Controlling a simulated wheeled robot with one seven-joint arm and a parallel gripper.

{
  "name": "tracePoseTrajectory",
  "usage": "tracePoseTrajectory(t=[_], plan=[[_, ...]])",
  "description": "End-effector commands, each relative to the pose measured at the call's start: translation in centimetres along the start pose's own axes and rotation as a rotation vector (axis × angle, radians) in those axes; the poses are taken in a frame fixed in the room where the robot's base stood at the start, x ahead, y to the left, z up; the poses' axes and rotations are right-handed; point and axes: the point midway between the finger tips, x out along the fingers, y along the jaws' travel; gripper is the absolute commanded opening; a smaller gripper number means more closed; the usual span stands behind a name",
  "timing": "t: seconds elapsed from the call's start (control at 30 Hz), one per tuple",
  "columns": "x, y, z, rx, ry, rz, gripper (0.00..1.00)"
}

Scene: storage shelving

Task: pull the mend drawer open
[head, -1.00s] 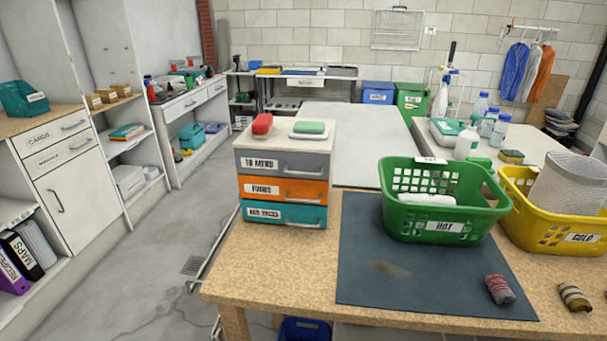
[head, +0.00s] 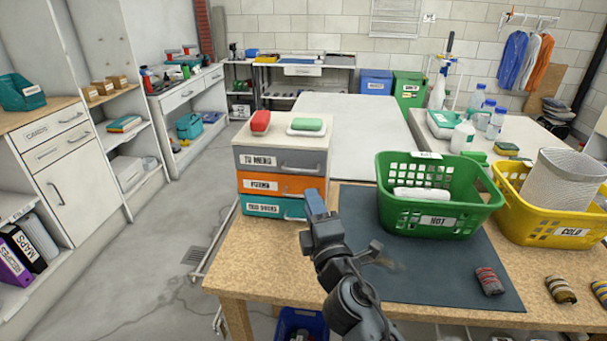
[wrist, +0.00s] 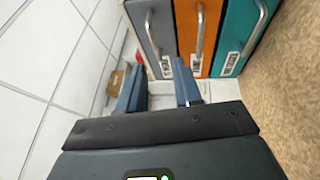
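A small drawer unit stands on the worktop with three drawers. The grey top drawer (head: 278,161), labelled TO MEND, has a bar handle (head: 300,168) on its front. An orange drawer (head: 280,186) is below it, and a teal drawer (head: 272,206) is lowest. All three look closed. My gripper (head: 314,200) is in front of the unit's lower right side in the head view. In the wrist view my gripper (wrist: 159,66) is open, with nothing between its fingers. The grey drawer's handle (wrist: 153,40) shows ahead of the fingers, apart from them as far as I can tell.
A red item (head: 260,121) and a green item (head: 307,124) lie on top of the unit. A green basket (head: 432,222) stands right of my arm on a dark mat (head: 465,270), with a yellow basket (head: 540,229) beyond. Open floor lies to the left.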

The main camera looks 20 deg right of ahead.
Motion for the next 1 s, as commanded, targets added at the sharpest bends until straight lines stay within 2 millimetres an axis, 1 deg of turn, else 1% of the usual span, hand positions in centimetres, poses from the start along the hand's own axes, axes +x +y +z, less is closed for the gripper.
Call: tracePoseTrajectory(t=[0.03, 0.1, 0.27, 0.5, 0.63, 0.8, 1.0], plan=[[0.7, 0.5, 0.2, -0.023, -0.004, 0.010, 0.34], [1.2, 0.7, 0.3, -0.041, -0.007, 0.015, 0.34], [2.6, 0.9, 0.3, -0.047, -0.008, 0.018, 0.34], [6.1, 0.9, 0.3, -0.046, -0.007, 0.018, 0.34], [7.7, 0.9, 0.3, -0.045, -0.007, 0.017, 0.34], [8.8, 0.9, 0.3, -0.045, -0.007, 0.016, 0.34], [9.0, 0.8, 0.3, -0.043, -0.007, 0.016, 0.34]])
